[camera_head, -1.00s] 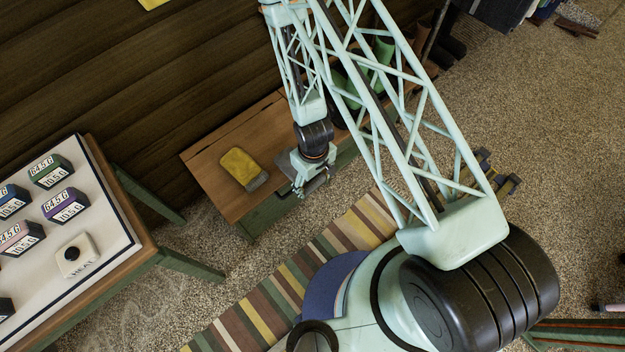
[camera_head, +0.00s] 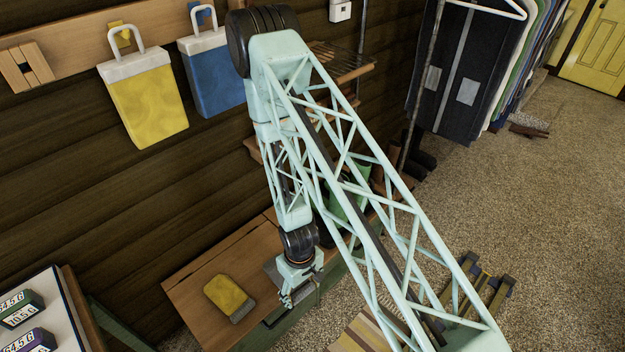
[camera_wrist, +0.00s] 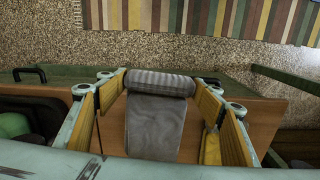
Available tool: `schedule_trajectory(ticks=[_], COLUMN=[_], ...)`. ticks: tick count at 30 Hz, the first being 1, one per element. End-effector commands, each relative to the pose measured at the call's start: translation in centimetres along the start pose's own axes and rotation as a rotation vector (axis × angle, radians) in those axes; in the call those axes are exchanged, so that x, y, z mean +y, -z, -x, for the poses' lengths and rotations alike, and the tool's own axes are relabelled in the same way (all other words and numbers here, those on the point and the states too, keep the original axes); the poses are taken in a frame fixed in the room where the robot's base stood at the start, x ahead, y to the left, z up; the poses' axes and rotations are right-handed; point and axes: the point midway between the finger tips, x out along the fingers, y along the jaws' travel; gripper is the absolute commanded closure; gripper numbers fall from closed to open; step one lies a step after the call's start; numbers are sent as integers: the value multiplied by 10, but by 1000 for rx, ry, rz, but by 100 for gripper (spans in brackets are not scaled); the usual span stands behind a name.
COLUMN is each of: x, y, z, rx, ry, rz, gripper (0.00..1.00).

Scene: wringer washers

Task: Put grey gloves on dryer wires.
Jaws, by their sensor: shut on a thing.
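The grey gloves (camera_wrist: 155,125) lie between the two yellow-padded fingers of my gripper (camera_wrist: 160,88) in the wrist view, with a ribbed, rolled-looking end toward the fingertips. In the head view my gripper (camera_head: 299,292) points down at the front edge of a wooden bench (camera_head: 195,283), and grey fabric shows around it. I cannot tell whether the gloves still touch the bench.
A yellow glove-like item (camera_head: 228,296) with a grey cuff lies on the bench left of my gripper. Yellow (camera_head: 147,105) and blue (camera_head: 212,82) items hang on the wall. Dark clothes (camera_head: 460,75) hang at upper right. A striped rug (camera_head: 370,335) lies on the floor.

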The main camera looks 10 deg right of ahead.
Motion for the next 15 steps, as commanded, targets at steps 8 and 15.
schedule_trajectory(ticks=[8,15], x=[38,71], y=[38,64], z=[43,85], rx=[5,5], ry=[-1,-1], rz=[-95,-176], gripper=[53,53])
